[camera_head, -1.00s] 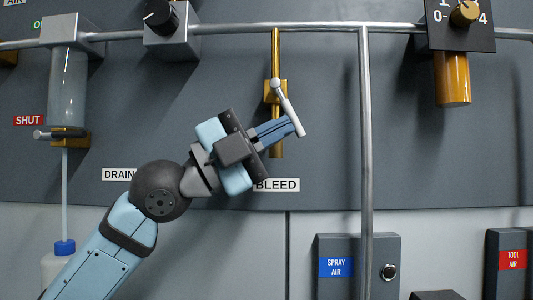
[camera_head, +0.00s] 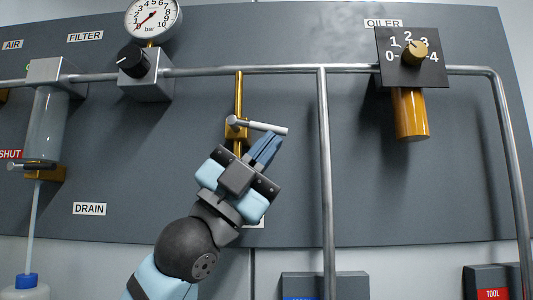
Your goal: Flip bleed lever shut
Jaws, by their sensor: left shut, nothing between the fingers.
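The bleed lever (camera_head: 262,126) is a short silver handle with a pale sleeve on a brass valve (camera_head: 234,132) in the thin vertical brass pipe (camera_head: 239,95). It lies nearly level, pointing right across the pipe and tilting slightly down toward its tip. My left gripper (camera_head: 271,142) is shut with nothing held. Its blue fingers point up and right, just under the outer half of the lever; I cannot tell whether they touch it. The gripper body hides the lower brass pipe and most of the label below. My right gripper is out of view.
A grey horizontal pipe (camera_head: 280,70) runs above the valve, and a vertical pipe (camera_head: 323,170) stands close to the right. A regulator (camera_head: 146,80) with a gauge (camera_head: 153,17) is at upper left, an oiler (camera_head: 411,113) at right. The panel between vertical pipe and oiler is clear.

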